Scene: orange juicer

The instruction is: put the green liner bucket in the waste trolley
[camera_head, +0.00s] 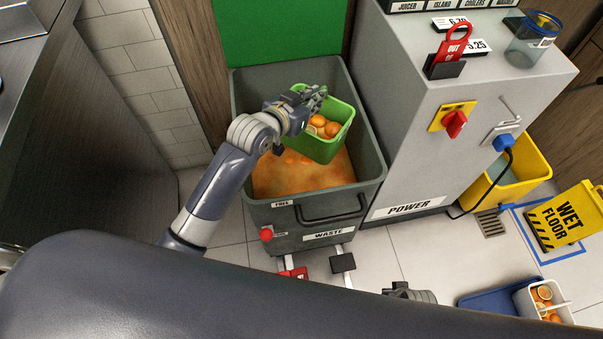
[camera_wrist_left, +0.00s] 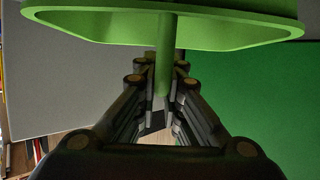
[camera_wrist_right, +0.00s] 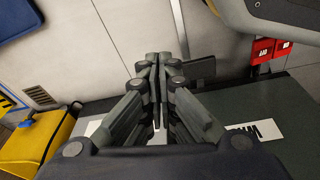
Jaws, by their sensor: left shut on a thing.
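The green liner bucket (camera_head: 322,150) holds several oranges and orange halves. It hangs tilted inside the opening of the grey waste trolley (camera_head: 372,165), above orange pulp. My left gripper (camera_head: 313,97) is at the bucket's upper rim, shut on a green part of it. In the left wrist view a green stem of the bucket (camera_wrist_left: 166,55) runs down between the fingers (camera_wrist_left: 162,100). Whether the bucket touches the trolley's walls I cannot tell. My right gripper (camera_wrist_right: 159,62) is shut and empty, with its fingertips together over the floor side of the trolley.
The grey juicer cabinet (camera_head: 420,150) stands close at the trolley's right. Beyond it are a yellow bin (camera_head: 530,160) and a wet floor sign (camera_head: 568,215). A white basket of oranges (camera_head: 530,303) is at lower right. Tiled floor is clear between.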

